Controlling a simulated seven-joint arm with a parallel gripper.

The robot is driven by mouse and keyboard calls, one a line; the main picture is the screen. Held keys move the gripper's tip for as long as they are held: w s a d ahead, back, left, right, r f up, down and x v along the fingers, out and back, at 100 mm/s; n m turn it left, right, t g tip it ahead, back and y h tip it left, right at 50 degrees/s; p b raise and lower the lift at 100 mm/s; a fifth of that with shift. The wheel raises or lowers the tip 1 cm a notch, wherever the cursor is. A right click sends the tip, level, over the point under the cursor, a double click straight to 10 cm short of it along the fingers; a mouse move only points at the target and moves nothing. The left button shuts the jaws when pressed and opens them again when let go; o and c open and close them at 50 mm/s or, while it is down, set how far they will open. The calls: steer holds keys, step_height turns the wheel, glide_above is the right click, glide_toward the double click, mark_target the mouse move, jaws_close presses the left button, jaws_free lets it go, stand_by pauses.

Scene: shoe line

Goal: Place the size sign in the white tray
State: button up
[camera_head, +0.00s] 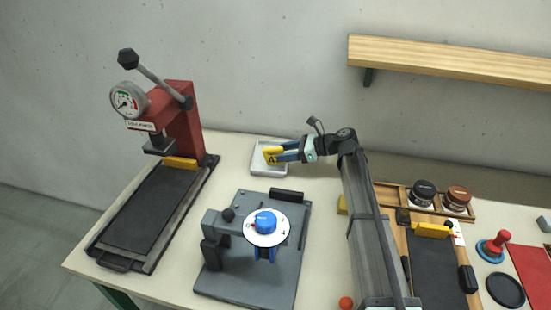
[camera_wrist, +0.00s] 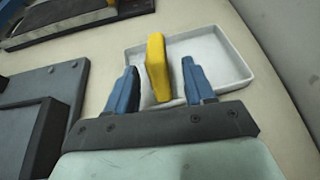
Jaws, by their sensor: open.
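The yellow size sign (camera_head: 271,154) with a dark mark is at the white tray (camera_head: 256,170) at the back of the table. In the wrist view the sign (camera_wrist: 157,66) stands on edge, within the outline of the white tray (camera_wrist: 235,65), and appears to rest on its floor. My gripper (camera_head: 283,152) is open, its blue fingers on either side of the sign. In the wrist view the gripper (camera_wrist: 159,75) shows a gap between each finger and the sign. The lower edge of the sign is partly hidden.
A red press (camera_head: 178,115) with a gauge stands at the left. A grey fixture (camera_head: 285,275) with a white dial and blue knob (camera_head: 265,222) lies in front of the tray. A wooden shelf (camera_head: 450,62) hangs above.

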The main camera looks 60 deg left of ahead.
mark_target(265, 156)
steer(key=x, duration=0.4)
steer(key=shift+s, duration=0.1)
steer(key=shift+c, duration=0.2)
jaws_close()
